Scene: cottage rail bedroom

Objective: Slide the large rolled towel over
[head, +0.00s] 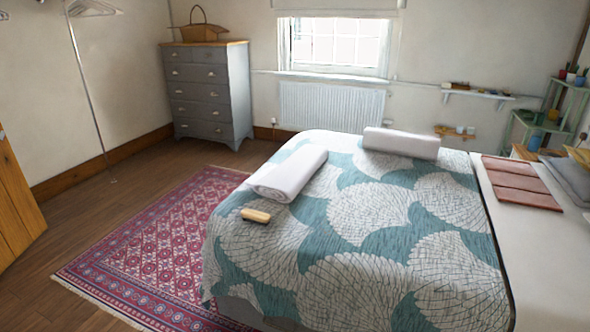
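Two white rolled towels lie on the bed (330,270), which has a teal cover with white fan shapes. One rolled towel (290,174) lies slantwise near the bed's left edge, its spiral end toward me. The other rolled towel (401,143) lies crosswise near the far edge, to the right of the first and apart from it. I cannot tell for sure which of the two is larger. A small tan block-like object (256,215) lies on the cover just in front of the left towel. Neither of my grippers shows in the head view.
A folded reddish-brown item (520,182) lies on the white sheet at the right. A red patterned rug (140,255) covers the floor left of the bed. A grey drawer chest (207,95) with a basket stands at the back. Green shelves (545,125) stand far right. The bed's middle is clear.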

